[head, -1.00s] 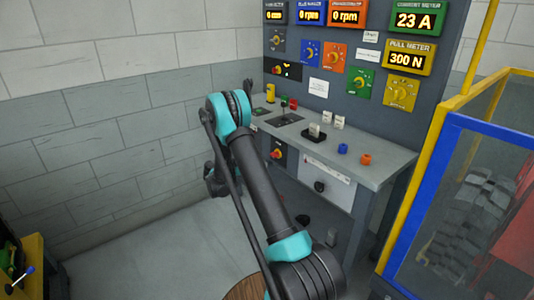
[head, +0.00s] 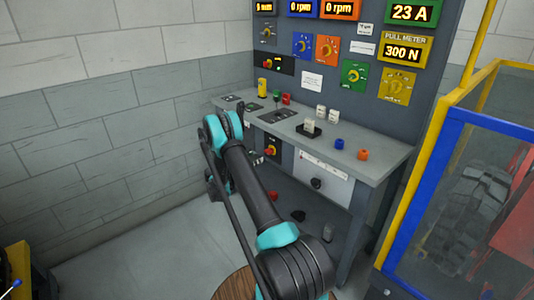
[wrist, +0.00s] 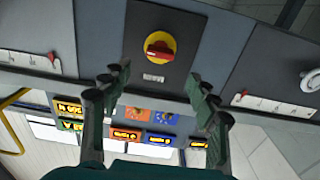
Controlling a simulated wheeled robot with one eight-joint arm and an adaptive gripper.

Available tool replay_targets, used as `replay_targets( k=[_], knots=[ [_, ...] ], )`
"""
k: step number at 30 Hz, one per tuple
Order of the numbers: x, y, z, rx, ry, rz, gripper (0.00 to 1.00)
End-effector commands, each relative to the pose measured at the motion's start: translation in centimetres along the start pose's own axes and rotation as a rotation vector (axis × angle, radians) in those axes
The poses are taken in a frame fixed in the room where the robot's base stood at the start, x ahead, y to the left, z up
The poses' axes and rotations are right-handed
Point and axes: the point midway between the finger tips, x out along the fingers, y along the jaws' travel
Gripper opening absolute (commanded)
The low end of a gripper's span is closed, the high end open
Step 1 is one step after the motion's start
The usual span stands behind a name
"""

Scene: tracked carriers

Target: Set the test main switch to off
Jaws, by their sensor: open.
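A rotary switch with a red handle on a round yellow plate (wrist: 159,45) sits on a dark panel in the wrist view, upper middle. Its red handle lies roughly sideways in that view. A small label (wrist: 153,78) beside it is too small to read. A red and yellow switch (head: 271,150) also shows on the console's front in the head view, just right of my arm. My gripper (wrist: 158,88) is open and empty, its two fingers apart on either side of the switch panel's lower part in the wrist view.
The console shelf (head: 385,163) carries small buttons and levers. Dials and lit meters (head: 402,52) are above it. A blue and yellow framed cage (head: 455,115) stands at the right. A block wall (head: 95,130) is at the left, with bare floor before it.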

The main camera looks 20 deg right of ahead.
Motion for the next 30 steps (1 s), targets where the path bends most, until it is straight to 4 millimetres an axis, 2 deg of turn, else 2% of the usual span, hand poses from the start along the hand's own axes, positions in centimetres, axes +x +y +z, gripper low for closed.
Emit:
replay_targets(
  k=[1, 6, 12, 18, 27, 28, 30],
  knots=[
    [1.2, 0.1, 0.0, 0.0, 0.0, 0.004, 0.6],
    [4.5, 0.1, 0.0, 0.0, 0.0, 0.003, 0.6],
    [7.6, 0.1, 0.0, 0.0, -0.001, 0.002, 0.6],
    [9.1, 0.0, 0.0, 0.0, -0.001, 0.001, 0.6],
    [9.3, 0.0, 0.0, 0.0, -0.001, 0.0, 0.6],
    [9.3, 0.0, 0.0, 0.0, -0.001, 0.0, 0.59],
    [9.3, 0.0, 0.0, 0.0, -0.001, 0.0, 0.5]
  ],
)
